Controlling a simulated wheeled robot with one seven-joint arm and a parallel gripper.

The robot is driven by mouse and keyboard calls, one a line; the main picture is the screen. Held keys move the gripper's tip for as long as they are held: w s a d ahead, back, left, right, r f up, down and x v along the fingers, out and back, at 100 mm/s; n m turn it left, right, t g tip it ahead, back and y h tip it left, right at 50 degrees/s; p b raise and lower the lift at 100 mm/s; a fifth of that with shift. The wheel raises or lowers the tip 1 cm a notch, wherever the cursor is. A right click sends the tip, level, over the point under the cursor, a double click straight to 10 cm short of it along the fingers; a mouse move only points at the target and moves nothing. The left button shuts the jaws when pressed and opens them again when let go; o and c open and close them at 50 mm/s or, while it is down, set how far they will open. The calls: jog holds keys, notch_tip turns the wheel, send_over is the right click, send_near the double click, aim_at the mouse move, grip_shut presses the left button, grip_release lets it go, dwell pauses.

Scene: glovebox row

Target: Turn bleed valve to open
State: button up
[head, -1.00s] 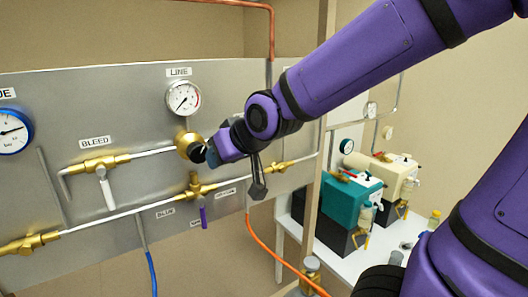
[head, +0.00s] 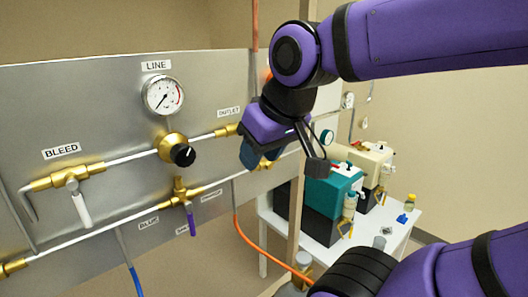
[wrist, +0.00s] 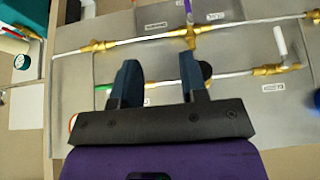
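The bleed valve (head: 70,178) is a brass fitting on the grey panel at the left of the head view, under the BLEED label (head: 62,151). Its white lever (head: 80,206) hangs down and slightly right, across the pipe. In the wrist view, which is upside down, the bleed valve (wrist: 270,70) and its white lever (wrist: 280,41) are at the right. My gripper (head: 260,158) is in front of the panel's right part, near the OUTLET label, well right of the bleed valve. In the wrist view my gripper (wrist: 158,62) has its two blue-grey fingers apart with nothing held.
A brass regulator with a black knob (head: 183,155) sits between the bleed valve and my gripper, below the LINE gauge (head: 162,95). A purple-handled valve (head: 190,220) is below it. A white table (head: 398,232) with teal and cream pumps stands at the right.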

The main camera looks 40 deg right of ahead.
jog(key=shift+s+d, duration=0.25)
jog(key=shift+s, duration=0.9)
jog(key=shift+r, duration=0.1)
